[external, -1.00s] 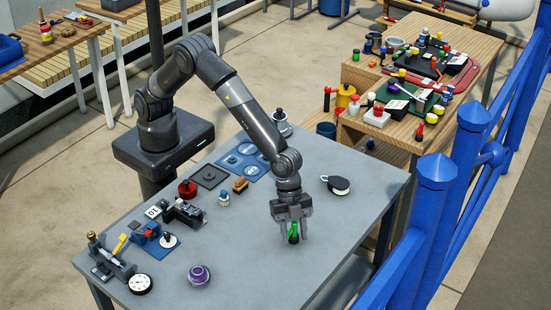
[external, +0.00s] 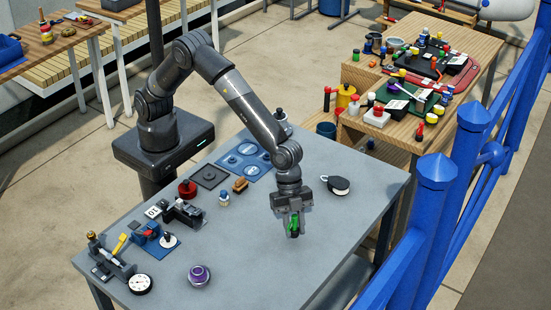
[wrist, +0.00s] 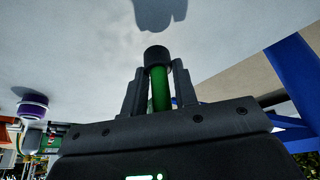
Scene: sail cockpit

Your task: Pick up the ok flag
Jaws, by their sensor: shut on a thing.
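The ok flag appears to be the green piece (external: 294,223) between the fingers of my gripper (external: 293,229), over the right part of the grey table. In the wrist view it is a green cylinder (wrist: 161,90) with a black cap at its far end. My gripper (wrist: 159,88) is shut on it, one finger on each side. A shadow lies on the table beyond the cap. No flag lettering can be read, and the fingers partly hide the piece.
The grey table (external: 250,255) is clear around my gripper. Several fittings and a blue panel (external: 243,160) are farther left. A blue railing (external: 425,225) stands at right.

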